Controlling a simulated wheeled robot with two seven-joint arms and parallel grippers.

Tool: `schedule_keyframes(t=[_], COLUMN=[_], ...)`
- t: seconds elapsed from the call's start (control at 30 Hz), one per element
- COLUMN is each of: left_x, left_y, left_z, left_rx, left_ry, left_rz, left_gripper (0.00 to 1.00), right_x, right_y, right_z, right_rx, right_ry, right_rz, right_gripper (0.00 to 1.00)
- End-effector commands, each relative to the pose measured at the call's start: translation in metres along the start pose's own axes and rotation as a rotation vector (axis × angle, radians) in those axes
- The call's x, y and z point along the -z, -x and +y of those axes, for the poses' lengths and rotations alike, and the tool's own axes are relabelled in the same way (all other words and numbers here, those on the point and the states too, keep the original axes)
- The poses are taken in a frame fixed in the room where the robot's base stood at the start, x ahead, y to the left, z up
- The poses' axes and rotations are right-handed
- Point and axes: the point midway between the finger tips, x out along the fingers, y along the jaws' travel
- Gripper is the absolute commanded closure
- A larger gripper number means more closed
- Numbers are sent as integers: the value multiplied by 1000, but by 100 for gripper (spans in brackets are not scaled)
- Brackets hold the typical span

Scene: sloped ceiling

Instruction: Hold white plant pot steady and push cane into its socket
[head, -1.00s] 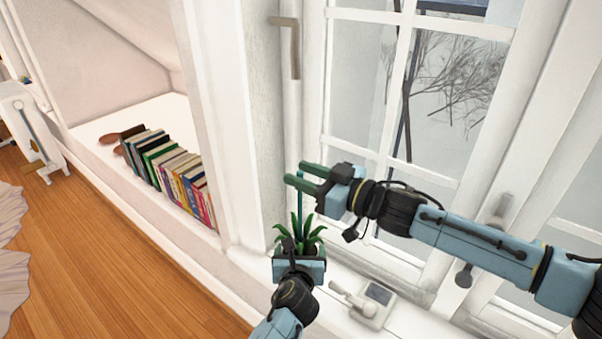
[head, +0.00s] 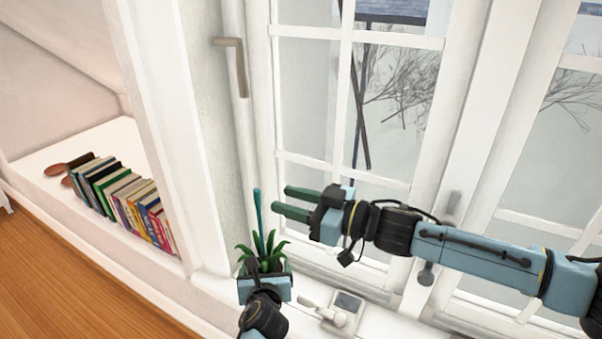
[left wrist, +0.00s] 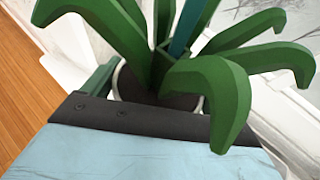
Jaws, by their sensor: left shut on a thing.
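The white plant pot shows as a pale rim (left wrist: 116,82) around dark soil in the left wrist view. In the head view my left gripper (head: 264,288) mostly hides it; the gripper is shut on the pot near the window sill. Green leaves (head: 262,260) spread from the pot. The teal cane (head: 259,212) rises from among them, leaning slightly left; it also shows in the left wrist view (left wrist: 186,28). Leaves hide its lower end, so I cannot tell how deep it sits. My right gripper (head: 281,199) is open and empty, just right of the cane's upper part, apart from it.
The window (head: 390,110) is close behind my right arm. A wall post (head: 170,130) separates the sill from a row of books (head: 125,200) on the left ledge.

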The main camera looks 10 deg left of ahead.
Motion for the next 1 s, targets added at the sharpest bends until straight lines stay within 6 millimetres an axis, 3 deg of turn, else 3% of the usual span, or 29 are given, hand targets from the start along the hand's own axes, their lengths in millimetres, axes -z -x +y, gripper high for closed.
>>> schedule_keyframes(t=[0.13,0.17,0.23,0.63,1.0], left_x=[-1,-1,-1,0,1], left_y=[0,0,0,9,75], left_z=[0,0,0,0,0], left_rx=[1,1,0,0,1], left_ry=[0,0,0,-1,0], left_rz=[-2,-2,-2,-1,0], left_gripper=[58,11,2,0,0], right_x=[0,0,0,0,0], right_y=[0,0,0,0,0], right_z=[0,0,0,0,0], right_rx=[0,0,0,0,0], right_ry=[0,0,0,0,0], right_rz=[0,0,0,0,0], right_gripper=[63,63,63,63,63])
